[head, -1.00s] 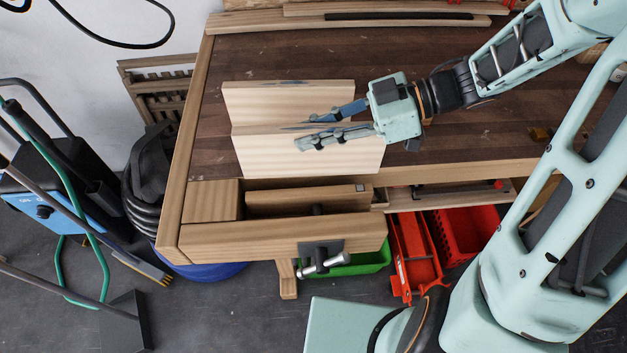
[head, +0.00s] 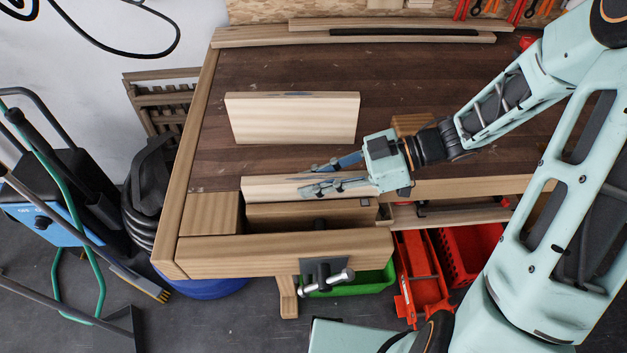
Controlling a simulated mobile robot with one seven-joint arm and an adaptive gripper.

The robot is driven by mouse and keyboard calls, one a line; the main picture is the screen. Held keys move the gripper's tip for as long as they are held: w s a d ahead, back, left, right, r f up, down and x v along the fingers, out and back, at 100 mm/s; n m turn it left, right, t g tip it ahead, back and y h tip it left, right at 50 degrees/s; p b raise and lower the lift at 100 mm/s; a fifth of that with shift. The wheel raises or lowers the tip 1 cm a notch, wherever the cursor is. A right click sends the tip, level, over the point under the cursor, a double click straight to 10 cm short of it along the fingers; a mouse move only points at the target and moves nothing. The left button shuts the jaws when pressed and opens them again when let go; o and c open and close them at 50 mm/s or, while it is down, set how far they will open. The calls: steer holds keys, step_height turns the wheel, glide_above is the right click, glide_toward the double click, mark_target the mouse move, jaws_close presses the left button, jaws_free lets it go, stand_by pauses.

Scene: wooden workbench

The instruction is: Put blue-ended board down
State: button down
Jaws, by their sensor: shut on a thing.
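My gripper (head: 312,179) is shut on a pale board (head: 268,187) at the front edge of the bench. This board stands on edge just behind the front vise (head: 300,214), and its lower part is hidden by the vise wood. I cannot tell if it is in the vise gap or touching it. A second pale board (head: 290,120) is on the bench top farther back, apart from my gripper. A bluish mark shows on its top edge. Any blue end on the held board is too small or covered to tell.
The workbench top (head: 420,85) is clear around and behind the far board. Long wooden strips (head: 380,38) lie along the back edge. A small wooden block (head: 410,124) is behind my wrist. Red crates (head: 468,252) and a green bin (head: 350,283) are below the bench.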

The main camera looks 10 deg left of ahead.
steer(key=c, duration=2.3)
jaws_free()
steer(key=shift+f, duration=0.15)
steer(key=o, duration=0.5)
steer(key=shift+r, duration=0.2)
steer(key=p+v, duration=0.1)
steer(key=v, duration=1.1)
steer(key=shift+w+p, duration=0.1)
steer(key=shift+p, duration=0.25)
